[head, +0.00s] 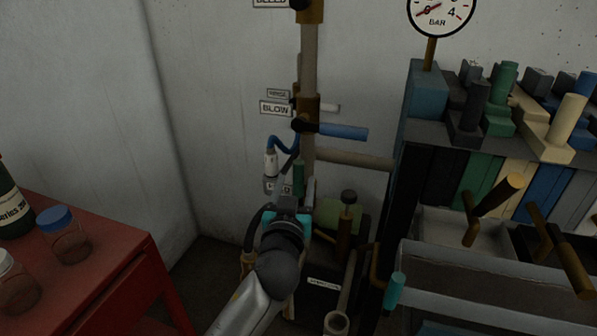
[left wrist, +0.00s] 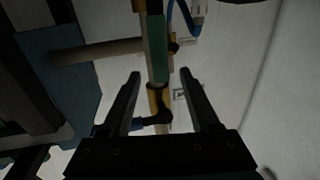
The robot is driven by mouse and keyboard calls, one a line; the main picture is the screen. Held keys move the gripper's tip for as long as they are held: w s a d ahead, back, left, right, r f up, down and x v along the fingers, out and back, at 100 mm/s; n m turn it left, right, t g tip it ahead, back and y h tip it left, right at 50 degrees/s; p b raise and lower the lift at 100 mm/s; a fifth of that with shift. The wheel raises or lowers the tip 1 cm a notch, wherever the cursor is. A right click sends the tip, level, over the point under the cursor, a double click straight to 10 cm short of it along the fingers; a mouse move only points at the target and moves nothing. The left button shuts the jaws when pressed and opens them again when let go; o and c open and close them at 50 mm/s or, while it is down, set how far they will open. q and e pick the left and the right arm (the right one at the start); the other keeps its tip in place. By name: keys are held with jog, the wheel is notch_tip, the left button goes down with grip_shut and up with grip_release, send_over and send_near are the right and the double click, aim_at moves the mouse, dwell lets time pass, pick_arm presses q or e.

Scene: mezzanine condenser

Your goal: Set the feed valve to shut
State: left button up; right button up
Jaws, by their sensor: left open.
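My left gripper (head: 295,192) reaches up toward the lower part of the vertical pipe (head: 308,70) in the head view. In the left wrist view the left gripper (left wrist: 160,77) is open, with nothing held. In the head view a valve with a blue lever (head: 343,132) pointing right sits beside the BLOW label (head: 275,107). No readable feed label shows; my arm covers part of a lower label. My right gripper is out of view.
A red cabinet (head: 100,290) with jars and a bottle stands at the left. A dark rack (head: 420,150) with coloured blocks and protruding handles stands at the right. A blue hose (head: 283,146) hangs beside the pipe, and a horizontal pipe (head: 355,159) runs right.

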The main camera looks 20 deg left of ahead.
aim_at(298, 174)
pick_arm(q)
jog(key=shift+w+a+b, duration=0.15)
jog(key=shift+w, duration=0.75)
jog(key=shift+w+a+b, duration=0.1)
jog(key=shift+w+a, duration=0.1)
jog(key=shift+w, duration=0.75)
jog(key=shift+w+a+b, duration=0.15)
jog(key=shift+w, duration=0.75)
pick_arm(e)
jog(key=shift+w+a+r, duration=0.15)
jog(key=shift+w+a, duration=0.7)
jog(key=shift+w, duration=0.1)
pick_arm(q)
grip_shut()
